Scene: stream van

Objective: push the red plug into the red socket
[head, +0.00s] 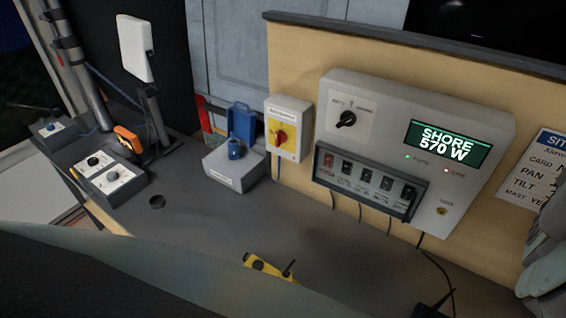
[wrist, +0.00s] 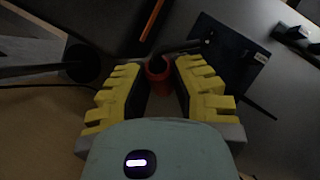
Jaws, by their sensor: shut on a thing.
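In the wrist view, my gripper (wrist: 160,76) has its yellow-toothed fingers closed on either side of a red round piece, which looks like the red plug (wrist: 158,68). Its dark round opening faces the camera. The far end of the plug is hidden. In the head view, neither my fingertips nor the plug can be made out clearly. I cannot pick out the red socket for certain in either view.
A grey box with a blue socket (head: 235,150) and raised blue lid stands on the bench. A yellow isolator (head: 281,136) with a red knob and a white power panel (head: 455,110) reading "SHORE 570 W" are on the wall. A yellow controller (head: 268,266) lies near the front.

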